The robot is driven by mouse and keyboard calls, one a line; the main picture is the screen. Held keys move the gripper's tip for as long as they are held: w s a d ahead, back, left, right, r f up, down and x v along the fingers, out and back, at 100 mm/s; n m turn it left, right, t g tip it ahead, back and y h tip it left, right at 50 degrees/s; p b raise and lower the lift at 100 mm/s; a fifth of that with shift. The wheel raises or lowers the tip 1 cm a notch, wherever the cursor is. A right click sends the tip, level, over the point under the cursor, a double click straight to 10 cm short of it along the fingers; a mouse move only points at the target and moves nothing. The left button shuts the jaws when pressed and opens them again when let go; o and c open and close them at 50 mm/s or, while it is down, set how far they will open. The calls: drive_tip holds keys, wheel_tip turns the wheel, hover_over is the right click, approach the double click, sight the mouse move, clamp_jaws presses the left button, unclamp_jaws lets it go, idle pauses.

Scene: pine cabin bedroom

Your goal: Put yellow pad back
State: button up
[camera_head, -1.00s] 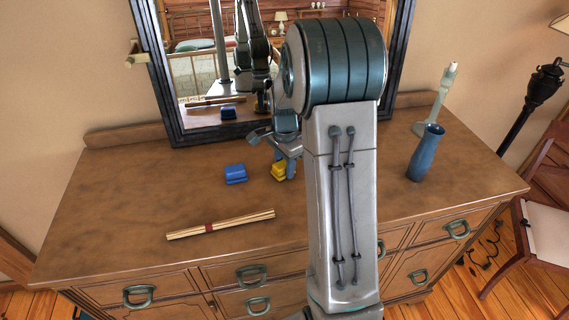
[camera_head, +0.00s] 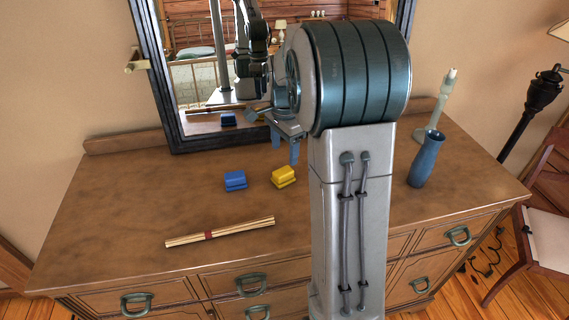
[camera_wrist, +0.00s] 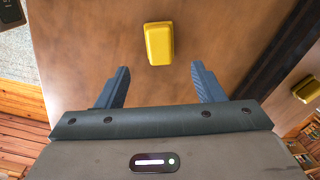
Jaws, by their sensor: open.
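The yellow pad (camera_head: 283,177) lies on the wooden dresser top, just right of a blue pad (camera_head: 235,181). In the wrist view the yellow pad (camera_wrist: 159,43) sits on the bare wood, beyond and between my fingertips, touching neither. My gripper (camera_wrist: 160,78) is open and empty, its two blue fingers spread apart. In the head view my gripper (camera_head: 284,146) is partly hidden by my arm and is above the dresser, behind the yellow pad.
A bundle of sticks (camera_head: 220,232) lies near the dresser's front. A blue vase (camera_head: 426,156) and a pale green candlestick (camera_head: 441,103) stand at the right. A dark-framed mirror (camera_head: 190,75) rises at the back. The dresser top (camera_head: 110,205) is clear at left.

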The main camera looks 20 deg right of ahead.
drive_tip(key=s+a+r+n+t, duration=0.1)
drive_tip(key=s+a+r+n, duration=0.25)
drive_tip(key=s, duration=0.25)
drive_tip(key=s+a+r+n+t, duration=0.1)
drive_tip(key=s+a+r+n, duration=0.25)
drive_tip(key=s+n, duration=0.2)
drive_tip(key=s+a+f+n, duration=0.2)
drive_tip(key=s+n, duration=0.1)
drive_tip(key=s, duration=0.2)
drive_tip(key=s+a+f+n+t, duration=0.1)
drive_tip(key=s+a+f+n, duration=0.1)
drive_tip(key=s+n, duration=0.2)
drive_tip(key=shift+s, duration=0.85)
